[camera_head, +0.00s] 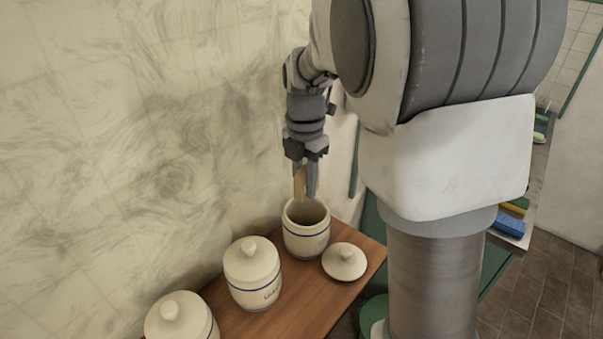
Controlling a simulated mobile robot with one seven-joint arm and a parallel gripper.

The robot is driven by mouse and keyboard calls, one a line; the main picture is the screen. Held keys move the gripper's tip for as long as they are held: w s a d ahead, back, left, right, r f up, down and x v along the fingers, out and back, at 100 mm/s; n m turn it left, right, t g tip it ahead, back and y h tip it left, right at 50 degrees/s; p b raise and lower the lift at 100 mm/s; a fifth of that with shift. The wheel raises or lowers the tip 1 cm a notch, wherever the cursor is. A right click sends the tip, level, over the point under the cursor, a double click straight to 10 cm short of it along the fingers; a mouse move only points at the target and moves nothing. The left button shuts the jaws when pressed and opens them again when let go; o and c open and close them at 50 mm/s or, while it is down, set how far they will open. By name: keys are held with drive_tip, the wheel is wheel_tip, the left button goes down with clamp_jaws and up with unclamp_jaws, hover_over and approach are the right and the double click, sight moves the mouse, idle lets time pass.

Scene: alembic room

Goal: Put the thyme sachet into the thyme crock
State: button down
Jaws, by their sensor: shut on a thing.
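My gripper (306,188) points down over the open crock and is shut on a thin tan piece, which I take to be the thyme sachet (299,181). The sachet's lower end is at or just above the crock's mouth; I cannot tell if it is inside the rim. The open crock (305,240) is cream with a blue band and stands upright on a wooden shelf. Its label is too small to read, so I cannot confirm that it is the thyme crock. Its inside is mostly hidden.
A loose lid (344,261) lies on the wooden shelf (290,322) right of the open crock. Two lidded crocks, a middle one (253,275) and a nearer one (181,322), stand to the left. A marbled wall (130,140) rises close behind them.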

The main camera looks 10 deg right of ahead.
sight(305, 198)
drive_tip(key=shift+f+b, duration=1.7)
drive_tip(key=shift+f, duration=0.65)
drive_tip(key=c, duration=0.6)
unclamp_jaws()
drive_tip(key=shift+r, duration=0.2)
drive_tip(key=shift+r+p, duration=2.4)
drive_tip(key=shift+r, duration=0.95)
